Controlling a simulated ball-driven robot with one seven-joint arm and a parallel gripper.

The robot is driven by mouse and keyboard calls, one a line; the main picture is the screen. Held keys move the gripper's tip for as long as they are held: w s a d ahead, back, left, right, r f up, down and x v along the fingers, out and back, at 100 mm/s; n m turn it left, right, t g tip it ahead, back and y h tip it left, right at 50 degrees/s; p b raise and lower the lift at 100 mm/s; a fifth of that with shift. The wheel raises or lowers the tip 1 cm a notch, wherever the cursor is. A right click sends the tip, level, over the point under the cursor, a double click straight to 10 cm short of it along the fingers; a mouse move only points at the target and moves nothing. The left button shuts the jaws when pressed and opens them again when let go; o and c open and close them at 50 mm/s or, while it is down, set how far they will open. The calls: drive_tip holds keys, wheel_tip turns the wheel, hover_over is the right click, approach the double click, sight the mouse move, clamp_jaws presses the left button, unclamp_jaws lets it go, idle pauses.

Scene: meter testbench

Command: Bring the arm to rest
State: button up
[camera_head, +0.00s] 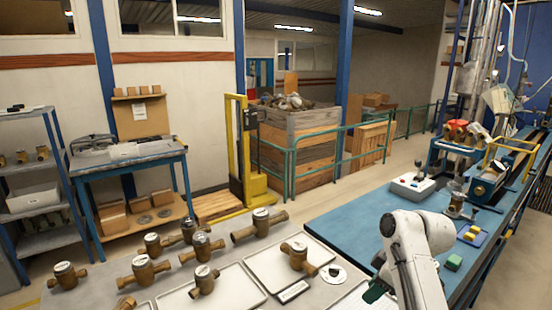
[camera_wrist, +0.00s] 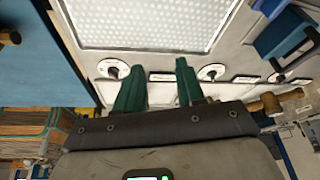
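My white arm (camera_head: 415,255) reaches in from the bottom right in the head view, bent over the grey bench by the blue bench. Only a green part of my gripper (camera_head: 374,291) shows at the bottom edge there. In the wrist view my gripper (camera_wrist: 158,80) has its two green fingers well apart, with nothing between them. Beyond the fingers lies a bare white tray (camera_wrist: 150,22) with a textured floor. Whether the fingers touch the bench surface cannot be told.
Several brass meters stand on the grey bench, one (camera_head: 298,254) in a white tray (camera_head: 268,264). A yellow pallet truck (camera_head: 240,150) stands behind.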

drive_tip(key=s+f+m, duration=0.1)
drive_tip(key=s+f, duration=0.2)
drive_tip(key=s+f+m, duration=0.1)
drive_tip(key=s+f, duration=0.2)
drive_tip(key=shift+s+a+f+m+t, duration=0.15)
drive_tip(key=shift+a+f+m+t, duration=0.05)
drive_tip(key=shift+f+m+t, duration=0.1)
drive_tip(key=s+d+f+m+t+h, duration=0.15)
drive_tip(key=s+m, duration=0.25)
drive_tip(key=s, duration=0.9)
drive_tip(key=s+d+f+m+t+h, duration=0.15)
drive_tip(key=s+m, duration=0.25)
drive_tip(key=s, duration=0.9)
drive_tip(key=s+f+g+b, duration=0.2)
drive_tip(key=s+f+b, duration=0.3)
drive_tip(key=f, duration=0.3)
drive_tip(key=s+d+f+g+b, duration=0.1)
drive_tip(key=s+f+g+b, duration=0.2)
drive_tip(key=s+f+b, duration=0.2)
wheel_tip(320, 180, down, 4)
drive_tip(key=shift+s+d+r+m+h, duration=0.15)
drive_tip(key=shift+s+r+m+h, duration=0.2)
drive_tip(key=shift+s, duration=0.25)
drive_tip(key=shift+f, duration=0.1)
